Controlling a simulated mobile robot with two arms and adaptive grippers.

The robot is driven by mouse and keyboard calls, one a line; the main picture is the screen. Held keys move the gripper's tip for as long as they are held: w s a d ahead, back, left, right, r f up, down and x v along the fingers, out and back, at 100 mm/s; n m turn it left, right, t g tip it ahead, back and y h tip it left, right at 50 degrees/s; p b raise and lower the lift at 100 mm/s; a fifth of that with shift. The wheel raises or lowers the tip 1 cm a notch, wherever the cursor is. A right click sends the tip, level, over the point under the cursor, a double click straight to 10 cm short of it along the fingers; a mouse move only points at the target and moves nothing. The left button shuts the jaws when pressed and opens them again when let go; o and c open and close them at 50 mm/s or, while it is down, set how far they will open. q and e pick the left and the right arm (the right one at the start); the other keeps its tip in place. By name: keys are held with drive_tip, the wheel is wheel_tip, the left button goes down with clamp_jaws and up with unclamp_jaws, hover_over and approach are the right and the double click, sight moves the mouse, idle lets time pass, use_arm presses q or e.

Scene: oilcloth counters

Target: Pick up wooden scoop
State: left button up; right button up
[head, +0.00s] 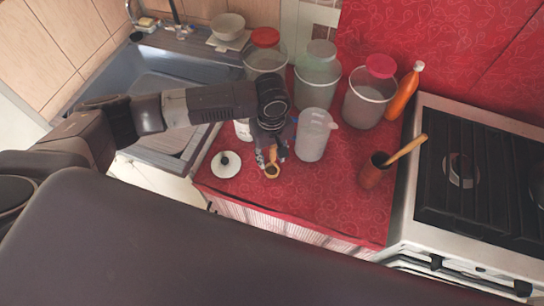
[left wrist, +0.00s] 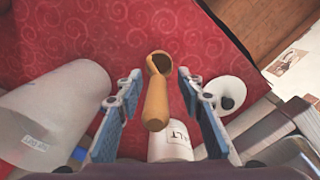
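The wooden scoop (head: 272,171) lies on the red patterned counter (head: 225,191) near its front edge. It also shows in the left wrist view (left wrist: 156,100), its hollow bowl away from me and its handle toward me. My left gripper (head: 271,157) points down over the scoop from above. Its two blue-padded fingers are apart, one on each side of the scoop, with a gap on both sides. I cannot tell how far the fingertips are above the counter. My right gripper is in neither view.
A translucent jug (head: 313,136) stands close right of my left gripper. A white lid with a dark knob (head: 226,164) and a white salt container (left wrist: 170,142) are close by. Lidded canisters (head: 317,78) stand behind. A pot with a wooden utensil (head: 372,172) and the stove (head: 470,170) are right.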

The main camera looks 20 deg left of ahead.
use_arm(q)
drive_tip(key=shift+f, duration=0.15)
drive_tip(key=shift+c, duration=0.2)
clamp_jaws()
wheel_tip(320, 180, up, 20)
drive_tip(key=b, duration=0.2)
idle(0.4)
